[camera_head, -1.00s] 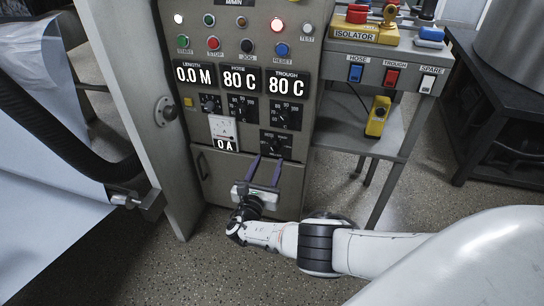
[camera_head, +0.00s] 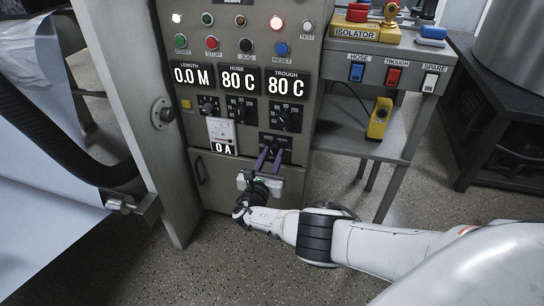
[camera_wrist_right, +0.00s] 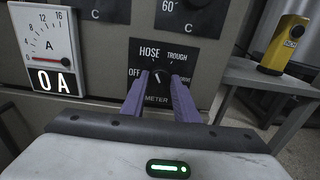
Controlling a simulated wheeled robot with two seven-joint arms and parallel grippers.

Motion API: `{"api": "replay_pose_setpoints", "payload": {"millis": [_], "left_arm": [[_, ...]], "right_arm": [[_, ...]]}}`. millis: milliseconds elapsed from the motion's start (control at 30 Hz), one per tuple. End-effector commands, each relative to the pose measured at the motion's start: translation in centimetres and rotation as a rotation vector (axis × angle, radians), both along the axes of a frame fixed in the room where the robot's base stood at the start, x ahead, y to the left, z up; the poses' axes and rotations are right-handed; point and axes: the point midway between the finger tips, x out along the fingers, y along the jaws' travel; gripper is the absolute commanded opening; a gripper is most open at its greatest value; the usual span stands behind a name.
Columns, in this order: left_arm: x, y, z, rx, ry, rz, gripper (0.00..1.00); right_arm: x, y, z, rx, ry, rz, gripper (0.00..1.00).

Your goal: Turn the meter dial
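The meter dial (camera_wrist_right: 158,76) is a small black knob with a pale pointer mark, on a black plate lettered HOSE, TROUGH, OFF and METER. In the head view its plate (camera_head: 276,139) sits low on the grey control panel. My right gripper (camera_wrist_right: 159,82) is in front of it, with its purple fingertips either side of the knob and a gap between them. The fingers look partly open, and contact with the knob cannot be made out. In the head view my right gripper (camera_head: 270,153) partly covers the dial. My left gripper is not in view.
The ammeter (camera_head: 222,131), reading 0 A, is left of the dial. Other knobs, buttons and displays sit above. A grey side table (camera_head: 404,135) with a yellow device (camera_head: 379,119) stands at right. A cabinet door (camera_head: 230,185) is below; open floor lies in front.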

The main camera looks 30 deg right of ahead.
Motion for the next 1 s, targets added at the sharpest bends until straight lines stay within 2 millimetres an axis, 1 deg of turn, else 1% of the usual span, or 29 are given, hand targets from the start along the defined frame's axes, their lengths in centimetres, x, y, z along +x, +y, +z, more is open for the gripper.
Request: {"api": "replay_pose_setpoints", "payload": {"millis": [267,433,833,1000], "left_arm": [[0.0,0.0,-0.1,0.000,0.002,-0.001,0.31],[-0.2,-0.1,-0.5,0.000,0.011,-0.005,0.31],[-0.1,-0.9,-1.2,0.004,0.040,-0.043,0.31],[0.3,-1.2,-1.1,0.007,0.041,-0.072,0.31]], "right_arm": [[-0.1,0.0,-0.1,0.024,-0.027,0.000,0.05],[-0.1,0.0,-0.2,0.079,-0.089,0.000,0.05],[0.0,0.1,-0.4,0.308,-0.358,0.000,0.05],[0.0,0.1,-0.4,0.412,-0.478,0.000,0.05]]}}
